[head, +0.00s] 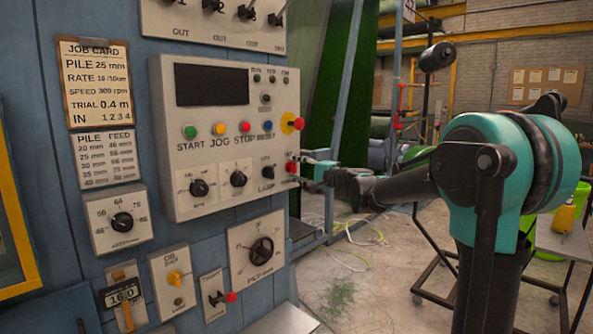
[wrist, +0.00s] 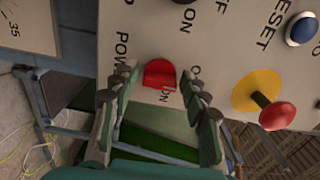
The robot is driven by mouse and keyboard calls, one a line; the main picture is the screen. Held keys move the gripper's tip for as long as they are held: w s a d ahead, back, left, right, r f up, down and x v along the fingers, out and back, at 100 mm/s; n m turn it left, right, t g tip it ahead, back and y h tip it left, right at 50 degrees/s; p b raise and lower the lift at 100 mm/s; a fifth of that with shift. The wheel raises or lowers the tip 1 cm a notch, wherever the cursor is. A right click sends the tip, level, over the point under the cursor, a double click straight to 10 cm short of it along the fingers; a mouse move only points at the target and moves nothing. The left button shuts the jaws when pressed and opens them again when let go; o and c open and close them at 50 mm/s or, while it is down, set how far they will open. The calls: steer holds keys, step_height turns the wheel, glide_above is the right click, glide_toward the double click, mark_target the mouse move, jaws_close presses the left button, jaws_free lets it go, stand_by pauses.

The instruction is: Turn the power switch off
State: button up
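The power switch is a small red knob or rocker (wrist: 159,74) on the beige control panel (wrist: 225,50). Printed letters of "POWER" and "ON" show beside it in the wrist view. In the head view the red switch (head: 292,168) sits at the panel's lower right edge. My gripper (wrist: 159,79) is open, with one finger to each side of the switch in the wrist view. I cannot tell whether the fingers touch it. In the head view my gripper (head: 306,163) is at the panel's right edge, close to the switch, its fingertips small and partly unclear.
A red emergency knob on a yellow base (wrist: 262,98) stands out close to the right finger. A blue reset button (wrist: 302,30) is farther up. The START (head: 190,131) and other buttons lie left on the panel. Loose yellow cable (head: 350,240) lies on the floor.

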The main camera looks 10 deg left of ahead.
steer(key=shift+o, duration=0.5)
steer(key=shift+s+d, duration=0.15)
steer(key=shift+d, duration=0.1)
steer(key=v, duration=1.1)
steer(key=shift+s+d, duration=0.15)
steer(key=shift+s, duration=0.05)
steer(key=s+d+f+n+g+h, duration=0.25)
steer(key=s+f, duration=0.55)
steer(key=f, duration=0.4)
steer(key=s+d+f+n+g+h, duration=0.2)
steer(key=s+d+f+n+h, duration=0.15)
steer(key=s+f, duration=0.7)
steer(key=s+d+f+g+h, duration=0.1)
steer(key=s+d+f+h, duration=0.3)
steer(key=s+d+f, duration=0.2)
steer(key=s+d+f+n+g+h, duration=0.1)
steer(key=s+d+f+h, duration=0.3)
steer(key=d+f, duration=0.3)
step_height(320, 180, down, 4)
steer(key=shift+s+d, duration=0.35)
steer(key=shift+s, duration=0.55)
